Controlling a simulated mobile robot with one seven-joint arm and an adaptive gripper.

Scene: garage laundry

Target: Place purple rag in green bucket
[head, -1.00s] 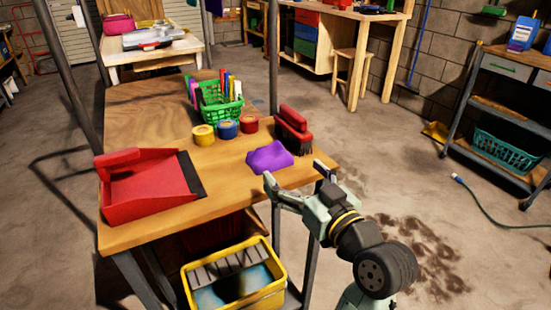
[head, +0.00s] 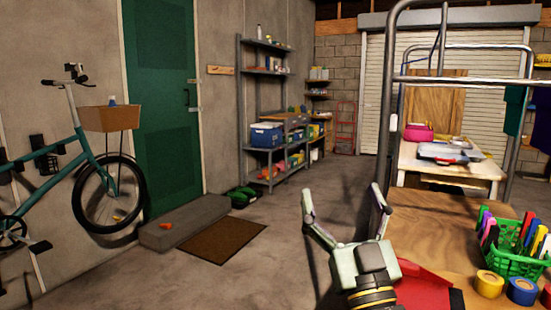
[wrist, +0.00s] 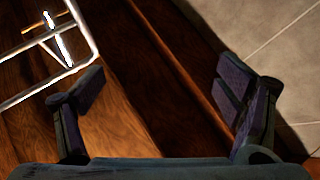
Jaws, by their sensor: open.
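My gripper (head: 344,205) is open and empty in the head view, with its fingers pointing up and away, at the left edge of the workbench. The wrist view also shows my gripper (wrist: 163,88) open, with nothing between the fingers and brown wood beyond them. The purple rag is not in view now; a second ago it lay on the front of the workbench beside a red brush. No green bucket can be made out in either view.
The workbench (head: 446,245) carries a red dustpan (head: 425,287), a green basket (head: 512,262) of markers and tape rolls (head: 489,284). At left are a bicycle (head: 100,175), a green door (head: 160,90), a step (head: 185,222) and a mat (head: 222,239). Open floor lies between.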

